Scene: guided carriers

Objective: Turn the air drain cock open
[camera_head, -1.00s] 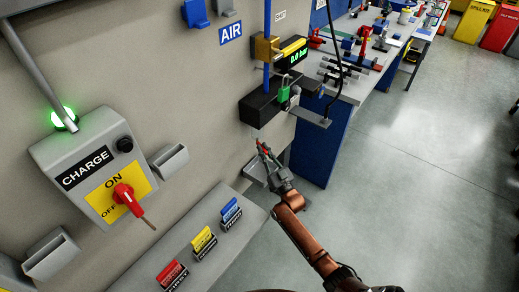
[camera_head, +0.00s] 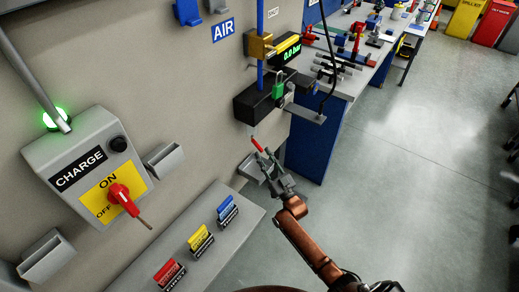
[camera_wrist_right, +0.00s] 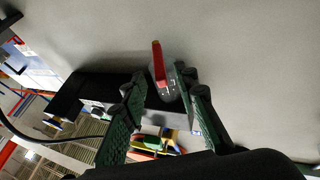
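The air drain cock shows as a small red lever (camera_head: 257,144) below the black air block (camera_head: 260,101) on the grey wall panel. In the right wrist view its red handle (camera_wrist_right: 158,62) and pale body (camera_wrist_right: 168,85) lie just beyond and between my fingertips. My right gripper (camera_head: 266,161) is open, close under the lever. Its two green-padded fingers (camera_wrist_right: 164,88) stand apart with no clear grip on the cock. Whether either finger touches it I cannot tell. The display (camera_head: 291,53) above reads 0.0 bar. My left gripper is not in view.
A green padlock (camera_head: 279,85) and a brass valve (camera_head: 260,45) sit near the black block. The charge switch box (camera_head: 85,165) and a shelf with red, yellow and blue tags (camera_head: 201,239) are at left. A workbench (camera_head: 322,140) stands behind; the floor at right is clear.

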